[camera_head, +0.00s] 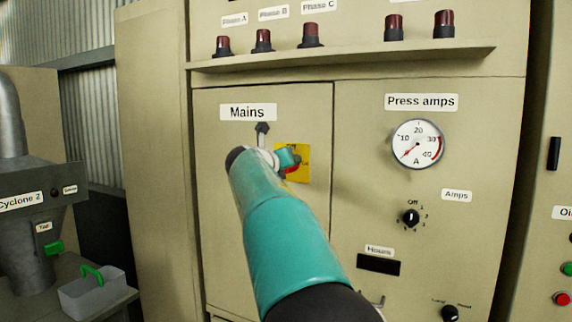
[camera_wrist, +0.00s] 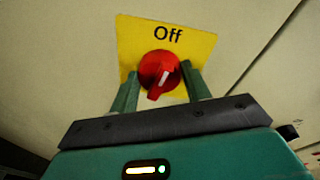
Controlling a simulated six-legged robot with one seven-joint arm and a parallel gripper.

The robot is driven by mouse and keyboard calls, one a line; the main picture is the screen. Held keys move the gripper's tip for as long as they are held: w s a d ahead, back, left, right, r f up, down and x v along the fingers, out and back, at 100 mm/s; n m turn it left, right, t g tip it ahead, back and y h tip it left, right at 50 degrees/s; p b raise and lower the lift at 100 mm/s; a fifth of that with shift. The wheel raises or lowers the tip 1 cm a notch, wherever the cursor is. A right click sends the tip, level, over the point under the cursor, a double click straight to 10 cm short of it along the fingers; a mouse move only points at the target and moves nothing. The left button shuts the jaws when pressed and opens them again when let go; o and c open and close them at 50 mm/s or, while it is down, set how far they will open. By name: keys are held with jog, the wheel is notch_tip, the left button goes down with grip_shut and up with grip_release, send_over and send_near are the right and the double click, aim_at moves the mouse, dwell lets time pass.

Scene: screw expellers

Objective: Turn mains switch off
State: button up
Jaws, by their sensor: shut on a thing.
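The mains switch is a red knob (camera_wrist: 158,70) with a white mark, on a yellow plate (camera_wrist: 200,45) that reads "Off" above the knob in the wrist view. The white mark runs steeply, slightly slanted. My gripper (camera_wrist: 160,76) has one teal finger on each side of the knob and is shut on it. In the head view, the yellow plate (camera_head: 304,158) is on the cabinet door under the "Mains" label (camera_head: 248,112). My gripper (camera_head: 284,158) covers most of the knob there; only a bit of red shows.
A press amps gauge (camera_head: 417,144) and an amps selector (camera_head: 411,217) are on the panel to the right. A shelf ledge (camera_head: 340,58) juts out above, under several dark red lamps. A grey bin (camera_head: 95,295) with a green handle stands at lower left.

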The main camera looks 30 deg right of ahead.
jog(key=shift+a+r+n, duration=0.1)
jog(key=shift+r+n, duration=0.05)
jog(key=shift+n, duration=0.75)
jog(key=o, duration=1.3)
jog(key=shift+o, duration=0.4)
jog(key=v, duration=1.3)
jog(key=shift+a, duration=0.4)
jog(key=shift+s, duration=0.1)
